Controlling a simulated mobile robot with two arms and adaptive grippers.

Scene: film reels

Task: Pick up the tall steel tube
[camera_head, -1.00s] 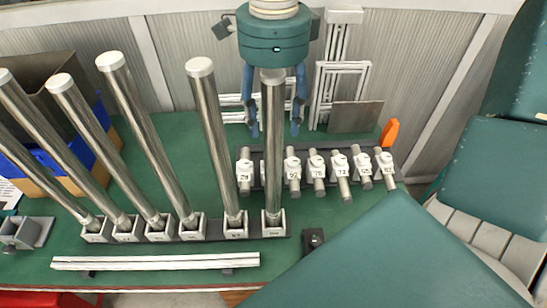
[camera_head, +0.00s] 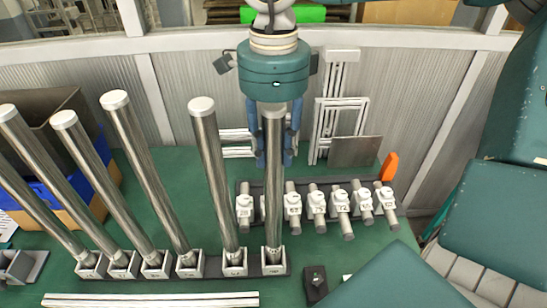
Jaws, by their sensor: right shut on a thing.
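A polished steel tube (camera_head: 274,190) stands upright at the right end of a row of similar tubes, its lower end in a square grey socket (camera_head: 273,262). My right gripper (camera_head: 274,158) comes down from above and is shut on this tube near its top, with one blue finger on each side. The tube's top end is just under the teal gripper body. The other tubes, such as the one just to the left (camera_head: 216,175) with a pale cap, stand in their own sockets. My left gripper is not in view.
A dark rack with several short white-labelled fittings (camera_head: 317,205) lies right of the held tube. An orange piece (camera_head: 389,167) and a metal plate (camera_head: 355,151) are behind it. A small black box (camera_head: 316,283) sits in front. A pale rail (camera_head: 150,299) lies at the front.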

